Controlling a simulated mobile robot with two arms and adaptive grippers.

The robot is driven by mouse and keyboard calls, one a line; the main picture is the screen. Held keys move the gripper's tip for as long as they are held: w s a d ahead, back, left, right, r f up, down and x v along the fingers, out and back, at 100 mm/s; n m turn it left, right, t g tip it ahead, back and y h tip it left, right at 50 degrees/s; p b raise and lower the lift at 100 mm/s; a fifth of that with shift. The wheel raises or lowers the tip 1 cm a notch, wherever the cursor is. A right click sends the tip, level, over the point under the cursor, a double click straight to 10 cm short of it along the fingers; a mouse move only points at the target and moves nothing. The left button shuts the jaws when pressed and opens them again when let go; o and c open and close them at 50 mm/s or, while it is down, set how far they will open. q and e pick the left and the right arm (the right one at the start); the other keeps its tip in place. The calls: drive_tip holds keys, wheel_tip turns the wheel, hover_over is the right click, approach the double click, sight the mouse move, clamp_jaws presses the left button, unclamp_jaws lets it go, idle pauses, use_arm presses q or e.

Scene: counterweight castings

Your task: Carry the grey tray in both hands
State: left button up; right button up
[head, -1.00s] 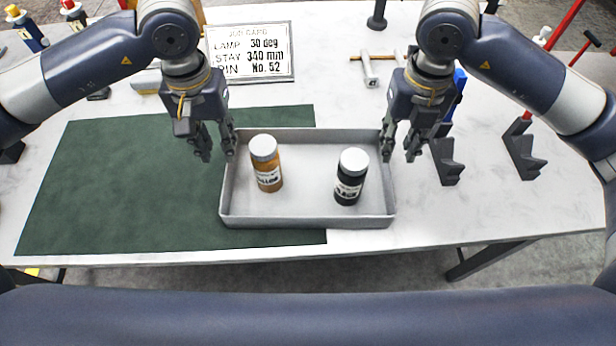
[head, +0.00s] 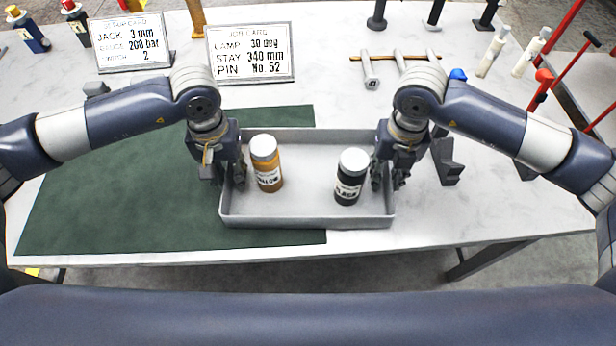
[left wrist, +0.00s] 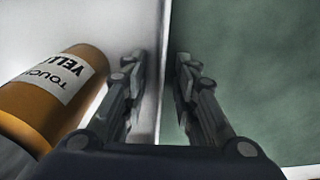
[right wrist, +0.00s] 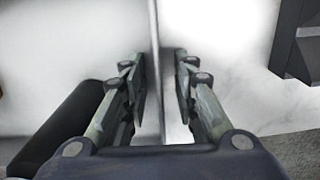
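The grey tray (head: 300,222) rests on the table, its left part over the green mat. An orange-yellow bottle (head: 266,172) and a black bottle (head: 348,186), both white-capped, stand upright in it. My left gripper (head: 229,182) is at the tray's left wall; in the left wrist view its open fingers (left wrist: 160,80) straddle that wall, with gaps on both sides. My right gripper (head: 388,182) is at the right wall; in the right wrist view its open fingers (right wrist: 160,85) straddle that wall, apart from it. The yellow bottle also shows in the left wrist view (left wrist: 50,100).
The green mat (head: 100,190) lies left of the tray. A dark V-shaped block (head: 447,165) stands right of it. Job cards (head: 250,53), white pegs (head: 400,60) and several tools stand behind. The table's front edge is close to the tray.

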use_arm(q)
drive_tip(key=shift+c, duration=0.6)
use_arm(e)
drive_tip(key=shift+c, duration=0.6)
use_arm(q)
clamp_jaws()
use_arm(e)
clamp_jaws()
use_arm(q)
drive_tip(key=shift+r, duration=0.25)
use_arm(e)
drive_tip(key=shift+r, duration=0.25)
